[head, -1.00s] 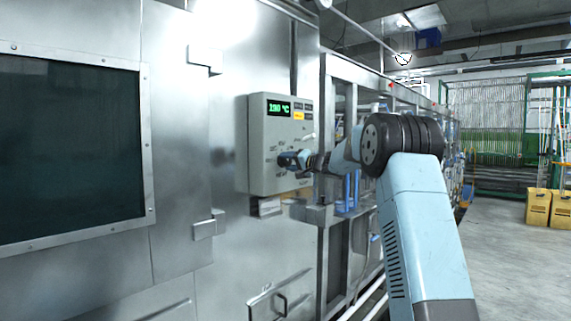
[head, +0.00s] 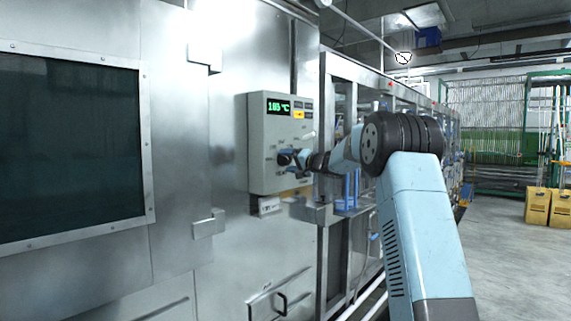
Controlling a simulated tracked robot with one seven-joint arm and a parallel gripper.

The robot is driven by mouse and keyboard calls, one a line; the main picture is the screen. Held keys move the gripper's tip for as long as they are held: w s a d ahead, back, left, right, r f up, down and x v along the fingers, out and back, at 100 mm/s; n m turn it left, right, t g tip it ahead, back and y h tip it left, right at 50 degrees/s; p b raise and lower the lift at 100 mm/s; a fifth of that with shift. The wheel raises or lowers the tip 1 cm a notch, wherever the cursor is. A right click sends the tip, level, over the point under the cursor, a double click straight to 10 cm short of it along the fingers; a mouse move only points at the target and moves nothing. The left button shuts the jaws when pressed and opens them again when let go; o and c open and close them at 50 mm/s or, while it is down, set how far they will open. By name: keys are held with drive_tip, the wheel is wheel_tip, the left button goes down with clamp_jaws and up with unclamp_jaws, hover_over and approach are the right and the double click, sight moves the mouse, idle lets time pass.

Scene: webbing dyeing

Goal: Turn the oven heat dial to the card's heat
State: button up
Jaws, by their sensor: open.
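The grey control box (head: 257,150) is mounted on the steel oven wall. Its green display (head: 278,107) appears to read 185 °C. My gripper (head: 284,158) is open at the lower front of the box, right at the panel face. The heat dial is hidden behind my gripper, so I cannot tell whether the fingers touch it or where it points. A small pale card-like piece (head: 268,205) shows just under the box; its writing is too small to read.
The oven's dark window (head: 70,145) is at the left. A metal frame (head: 323,120) stands right of the box, close to my arm. A drawer-like handle (head: 282,303) sits below. Yellow containers (head: 549,206) and open floor (head: 510,265) are at the right.

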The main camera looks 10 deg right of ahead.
drive_tip(key=v, duration=1.3)
drive_tip(key=shift+s+d, duration=0.3)
drive_tip(key=s+a+f+n+g+h, duration=0.1)
drive_tip(key=s+a+g, duration=0.2)
drive_tip(key=s+a, duration=0.35)
drive_tip(key=s+a+f+n+g+h, duration=0.15)
drive_tip(key=s+a, duration=0.25)
drive_tip(key=s, duration=0.6)
drive_tip(key=s+a+f+n+g, duration=0.1)
drive_tip(key=s+a+f+g, duration=0.15)
drive_tip(key=s+a, duration=0.45)
drive_tip(key=s+d+f+h, duration=0.2)
drive_tip(key=s+f, duration=0.1)
drive_tip(key=s, duration=0.6)
drive_tip(key=s+d+f+g+h, duration=0.1)
drive_tip(key=s+d+f+h, duration=0.2)
drive_tip(key=s, duration=0.7)
drive_tip(key=s+d+f+g+h, duration=0.1)
drive_tip(key=s+d+f+h, duration=0.2)
drive_tip(key=s, duration=0.6)
drive_tip(key=shift+s+f, duration=0.35)
drive_tip(key=shift+f, duration=0.4)
drive_tip(key=shift+n, duration=0.25)
drive_tip(key=shift+c, duration=0.3)
